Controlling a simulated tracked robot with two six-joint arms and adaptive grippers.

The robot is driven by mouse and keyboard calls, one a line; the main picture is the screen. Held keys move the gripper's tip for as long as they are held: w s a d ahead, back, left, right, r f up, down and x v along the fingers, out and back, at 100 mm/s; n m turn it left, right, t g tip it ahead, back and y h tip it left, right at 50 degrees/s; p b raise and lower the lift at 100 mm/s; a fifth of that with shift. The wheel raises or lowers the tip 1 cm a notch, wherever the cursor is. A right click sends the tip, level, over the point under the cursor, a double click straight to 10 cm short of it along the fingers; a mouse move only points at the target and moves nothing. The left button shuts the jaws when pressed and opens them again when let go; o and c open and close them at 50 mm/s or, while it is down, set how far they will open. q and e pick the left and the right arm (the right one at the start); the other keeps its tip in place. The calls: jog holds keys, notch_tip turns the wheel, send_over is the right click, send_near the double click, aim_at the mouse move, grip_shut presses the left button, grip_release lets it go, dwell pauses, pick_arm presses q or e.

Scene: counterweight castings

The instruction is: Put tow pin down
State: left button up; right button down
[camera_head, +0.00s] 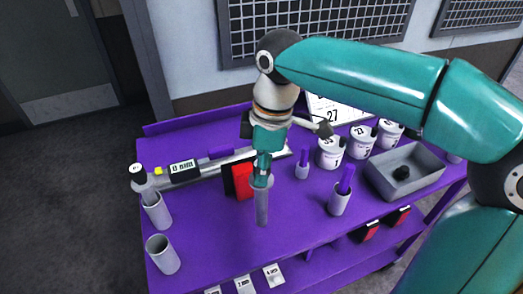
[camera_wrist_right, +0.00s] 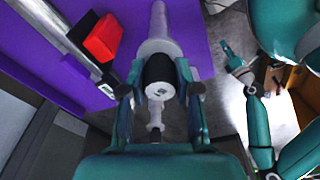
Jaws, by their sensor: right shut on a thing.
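The tow pin (camera_head: 262,207) is a grey metal rod with a thicker dark collar near its top. It hangs roughly upright from my right gripper (camera_head: 262,172) over the middle of the purple bench (camera_head: 210,270). My right gripper is shut on its upper part. In the right wrist view, the gripper (camera_wrist_right: 160,88) closes around the dark collar, and the grey shaft (camera_wrist_right: 156,30) runs beyond it. I cannot tell whether the pin's lower end touches the bench. My left gripper (camera_wrist_right: 236,62) seems to show small at the right of the wrist view; its fingers are unclear.
A red block (camera_head: 243,181) stands just behind the pin. Grey cups (camera_head: 163,256) stand at the left, one holding something. A cup with a purple stick (camera_head: 340,201), labelled white pots (camera_head: 331,155) and a grey tray (camera_head: 395,187) are at the right. The front middle is clear.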

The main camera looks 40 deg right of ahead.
jog(key=shift+f, duration=2.05)
jog(key=c, duration=0.8)
grip_release()
jog(key=shift+s, duration=0.1)
jog(key=r, duration=0.8)
jog(key=d+r, duration=0.1)
jog(key=r, duration=0.3)
jog(key=shift+s+d+p, duration=0.1)
jog(key=shift+s+p, duration=0.3)
